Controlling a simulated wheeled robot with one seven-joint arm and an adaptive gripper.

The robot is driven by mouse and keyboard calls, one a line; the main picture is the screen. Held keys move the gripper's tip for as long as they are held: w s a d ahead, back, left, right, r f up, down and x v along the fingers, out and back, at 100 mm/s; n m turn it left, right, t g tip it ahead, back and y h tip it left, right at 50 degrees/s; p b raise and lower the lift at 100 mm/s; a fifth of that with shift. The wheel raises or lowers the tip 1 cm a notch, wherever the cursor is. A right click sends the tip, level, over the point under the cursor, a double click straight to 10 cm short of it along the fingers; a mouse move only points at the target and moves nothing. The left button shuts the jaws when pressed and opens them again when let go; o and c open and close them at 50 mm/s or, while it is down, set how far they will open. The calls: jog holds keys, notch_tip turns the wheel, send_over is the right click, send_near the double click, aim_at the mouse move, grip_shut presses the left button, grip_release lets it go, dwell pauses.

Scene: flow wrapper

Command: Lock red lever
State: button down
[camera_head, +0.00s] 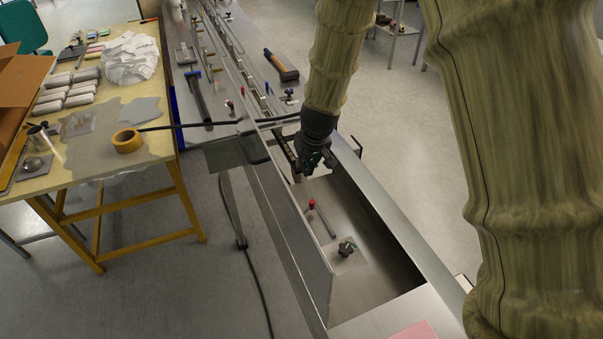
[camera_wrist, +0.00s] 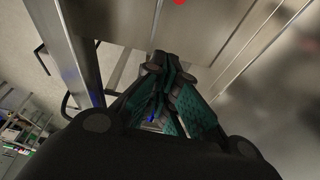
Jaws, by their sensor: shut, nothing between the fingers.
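The red lever (camera_head: 312,203) sits in the recessed metal trough of the machine; its red knob is at the upper end and a grey rod slants down to the right. Its red knob also shows at the top edge of the wrist view (camera_wrist: 179,2). My gripper (camera_head: 299,176) is above the trough, a little up and left of the red knob, apart from it in the picture. In the wrist view my gripper's fingers (camera_wrist: 165,110) are together with nothing between them. Whether the lever is locked cannot be told.
A metal side wall (camera_head: 300,245) borders the trough on the left. A hammer (camera_head: 281,66) lies on the machine top. A cluttered wooden table (camera_head: 95,165) stands at left.

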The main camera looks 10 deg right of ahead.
aim_at(305, 212)
jog(key=p+x, duration=0.1)
jog(key=x, duration=0.1)
jog(key=s+p+x, duration=0.1)
jog(key=x, duration=0.2)
jog(key=shift+f, duration=0.5)
jog(key=x, duration=0.3)
jog(key=shift+w+a+r+p, duration=0.1)
jog(key=shift+w+r+p, duration=0.05)
jog(key=shift+w+p, duration=0.15)
jog(key=shift+w+f, duration=0.1)
jog(key=shift+f, duration=0.2)
jog(key=s, duration=0.1)
jog(key=s+p, duration=0.1)
jog(key=s, duration=0.1)
jog(key=shift+s+d+r, duration=0.2)
jog(key=shift+d+r, duration=0.15)
jog(key=shift+r, duration=0.05)
jog(key=shift+s+f+p, duration=0.3)
jog(key=shift+p, duration=0.05)
jog(key=shift+s+r, duration=0.15)
jog(key=shift+s, duration=0.05)
